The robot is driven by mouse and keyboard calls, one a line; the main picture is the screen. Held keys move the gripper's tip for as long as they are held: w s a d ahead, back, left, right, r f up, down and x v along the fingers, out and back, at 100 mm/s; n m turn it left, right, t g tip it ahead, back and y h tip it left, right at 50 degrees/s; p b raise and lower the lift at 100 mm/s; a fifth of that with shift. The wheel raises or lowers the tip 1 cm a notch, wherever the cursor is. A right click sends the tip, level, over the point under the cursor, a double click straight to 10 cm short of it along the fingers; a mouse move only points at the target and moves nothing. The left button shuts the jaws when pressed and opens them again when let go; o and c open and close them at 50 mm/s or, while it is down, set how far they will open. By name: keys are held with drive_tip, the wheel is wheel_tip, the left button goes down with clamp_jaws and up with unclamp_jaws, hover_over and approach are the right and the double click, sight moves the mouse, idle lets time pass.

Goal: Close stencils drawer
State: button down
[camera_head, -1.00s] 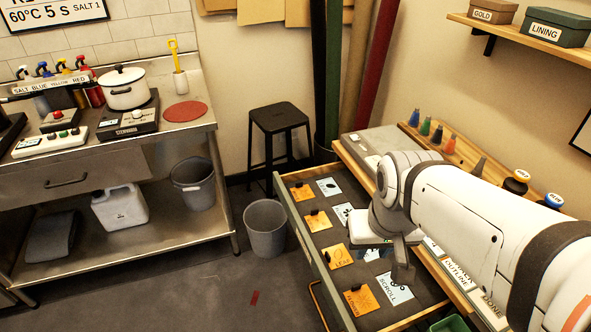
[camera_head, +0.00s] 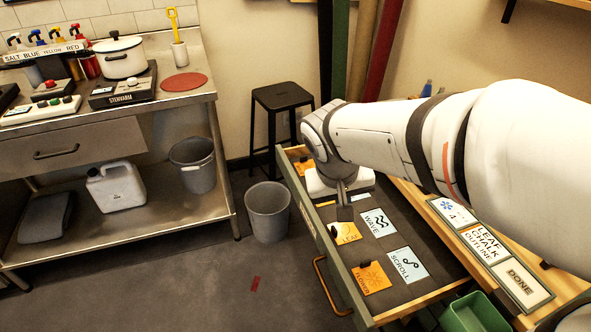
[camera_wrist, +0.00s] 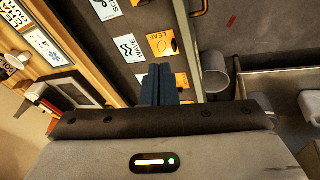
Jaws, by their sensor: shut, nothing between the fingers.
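The stencils drawer (camera_head: 449,281) is pulled out from the bench, with orange and pale blue stencil cards lying in it, among them LEAF, WAVE, FLOWER and SCROLL. Its green front panel (camera_head: 322,240) faces left and carries a curved orange-brown handle (camera_head: 322,287). My gripper (camera_head: 344,212) is shut and empty, pointing down over the drawer near the LEAF card (camera_head: 347,233), inward of the front panel. In the wrist view, the dark shut fingers (camera_wrist: 159,88) lie over the drawer beside the front panel (camera_wrist: 188,45). I cannot tell whether they touch anything.
A grey bin (camera_head: 267,211) stands on the floor left of the drawer, with a black stool (camera_head: 281,97) behind it. A green tray (camera_head: 474,314) sits at the drawer's near right. Open floor (camera_head: 215,290) lies to the left.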

drive_tip(key=w+a+f+n+t+h+b, duration=0.1)
drive_tip(key=w+a+f+t+b, duration=0.1)
drive_tip(key=w+a+f+b, duration=0.45)
drive_tip(key=w+a+f+t+h+b, duration=0.1)
drive_tip(key=w+a+f+b, duration=0.2)
drive_tip(key=a+f+b, duration=0.35)
drive_tip(key=b, duration=0.1)
approach(304, 216)
drive_tip(key=x, duration=0.5)
drive_tip(key=shift+f, duration=0.1)
drive_tip(key=shift+w, duration=0.1)
